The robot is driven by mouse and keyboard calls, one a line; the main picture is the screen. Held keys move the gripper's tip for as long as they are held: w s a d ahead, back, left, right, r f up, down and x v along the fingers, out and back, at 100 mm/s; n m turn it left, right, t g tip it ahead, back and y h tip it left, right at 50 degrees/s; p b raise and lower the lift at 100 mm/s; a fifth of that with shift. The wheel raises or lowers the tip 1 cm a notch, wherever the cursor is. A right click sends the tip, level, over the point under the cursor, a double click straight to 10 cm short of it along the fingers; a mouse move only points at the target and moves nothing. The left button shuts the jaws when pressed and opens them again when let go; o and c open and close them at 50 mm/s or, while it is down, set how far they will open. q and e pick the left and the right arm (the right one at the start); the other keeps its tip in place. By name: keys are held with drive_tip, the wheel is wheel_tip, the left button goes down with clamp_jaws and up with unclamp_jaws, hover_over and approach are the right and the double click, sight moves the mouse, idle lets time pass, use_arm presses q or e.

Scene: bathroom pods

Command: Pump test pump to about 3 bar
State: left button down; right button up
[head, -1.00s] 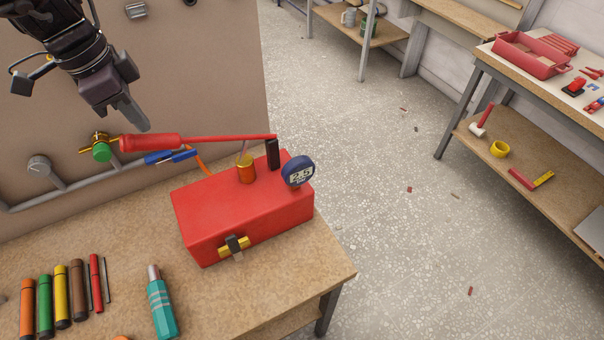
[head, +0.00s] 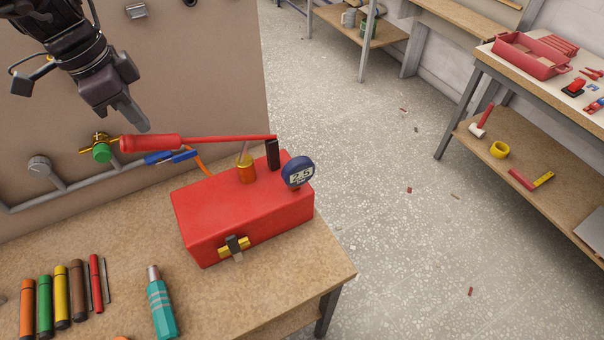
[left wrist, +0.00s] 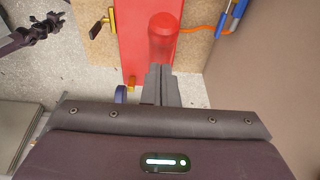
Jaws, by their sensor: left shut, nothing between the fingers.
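The red test pump (head: 240,210) stands on the wooden bench. Its long red lever (head: 215,139) lies about level across the top, with the thick grip (head: 150,142) at the left end. The blue round gauge (head: 298,172) on the pump's right end reads 2.5. My left gripper (head: 141,126) is shut and empty, just above the lever grip; I cannot tell whether it touches. In the left wrist view its fingers (left wrist: 161,88) point at the red grip (left wrist: 162,40), over the red pump body (left wrist: 130,40). My right gripper is not in the head view.
Behind the lever are a panel with a pipe, a green-handled valve (head: 102,151) and blue-handled fitting (head: 170,157).

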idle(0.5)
use_arm(q)
wheel_tip(320, 180, down, 12)
drive_tip(key=b, duration=1)
wheel_tip(320, 180, up, 12)
drive_tip(key=p, duration=0.9)
drive_tip(key=shift+r, duration=0.1)
